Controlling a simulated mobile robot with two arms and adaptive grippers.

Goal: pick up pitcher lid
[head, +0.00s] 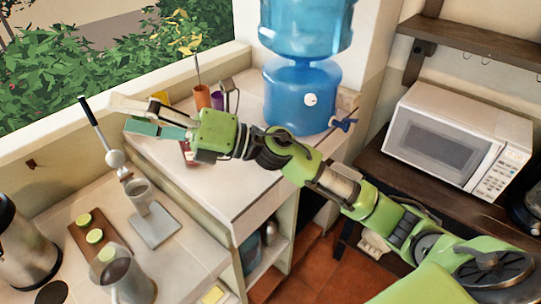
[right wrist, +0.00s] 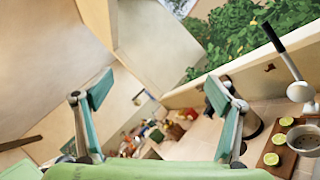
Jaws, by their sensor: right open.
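A dark, flat, round disc (head: 51,292), which looks like the pitcher lid, lies on the counter at the bottom left of the head view, partly cut off by the frame. A clear pitcher-like vessel (head: 122,278) stands to its right. My right gripper (head: 118,114) is open and empty, above the counter near the window ledge, well apart from the disc. In the right wrist view its two fingers (right wrist: 150,95) are spread with nothing between them. My left gripper is not in view.
A wooden board (head: 84,240) with lime halves, a metal cup on a grey stand (head: 155,226) and a steel jug (head: 20,245) crowd the lower counter. A white-headed, dark-handled utensil (head: 112,155) rises beside them. A blue water dispenser (head: 302,98) and a microwave (head: 459,138) stand farther right.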

